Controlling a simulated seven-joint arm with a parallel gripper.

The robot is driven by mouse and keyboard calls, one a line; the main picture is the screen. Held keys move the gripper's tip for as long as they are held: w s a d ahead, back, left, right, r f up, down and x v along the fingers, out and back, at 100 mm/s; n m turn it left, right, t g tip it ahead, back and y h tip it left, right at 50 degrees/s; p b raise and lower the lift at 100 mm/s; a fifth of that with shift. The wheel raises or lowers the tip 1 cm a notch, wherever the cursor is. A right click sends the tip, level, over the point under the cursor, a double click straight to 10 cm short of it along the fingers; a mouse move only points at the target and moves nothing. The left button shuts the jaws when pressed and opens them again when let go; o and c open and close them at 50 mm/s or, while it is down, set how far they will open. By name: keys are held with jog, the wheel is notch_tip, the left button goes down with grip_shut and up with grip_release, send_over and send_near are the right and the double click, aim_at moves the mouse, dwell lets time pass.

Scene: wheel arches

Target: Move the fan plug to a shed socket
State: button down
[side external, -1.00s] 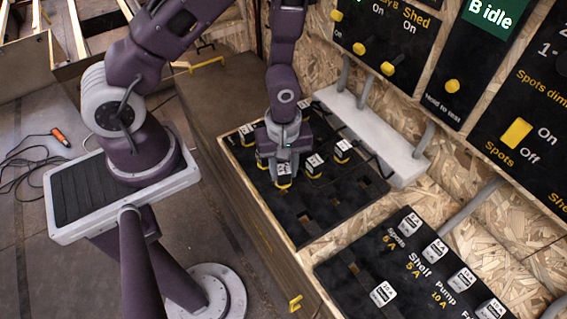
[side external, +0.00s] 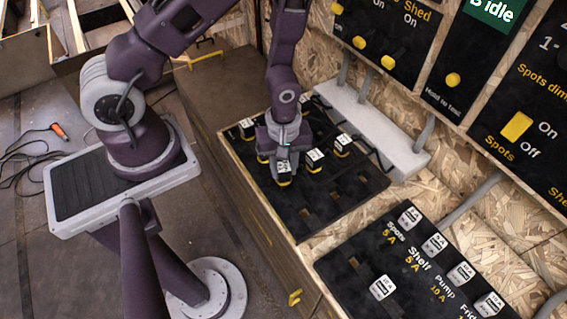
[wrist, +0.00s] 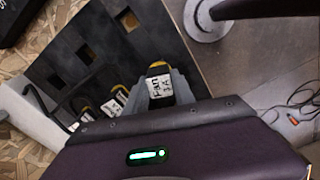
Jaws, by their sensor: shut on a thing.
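The fan plug (wrist: 160,88) has a white label reading "Fan" and a yellow end. It sits between my gripper's fingers in the wrist view, and my gripper (wrist: 163,92) is shut on it. In the side view my gripper (side external: 283,160) points down over the left edge of the black socket board (side external: 315,215), with the plug (side external: 283,181) low between the fingers. I cannot tell whether the plug is seated in the board or just clear of it. Empty square sockets show on the board, including one in the wrist view (wrist: 83,55). I cannot read which are the shed sockets.
Other labelled plugs stand close by, including one right of my gripper (side external: 314,159), one farther right (side external: 342,145) and one behind (side external: 247,127). A white cable duct (side external: 375,135) runs along the wall. A fuse panel (side external: 400,270) lies at the front right.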

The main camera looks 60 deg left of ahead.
jog(key=shift+f, duration=0.1)
jog(key=shift+f, duration=0.6)
jog(key=shift+f, duration=0.1)
dwell(0.4)
jog(key=c, duration=0.5)
grip_release()
notch_tip(320, 180, up, 9)
jog(key=shift+r, duration=0.1)
dwell(0.3)
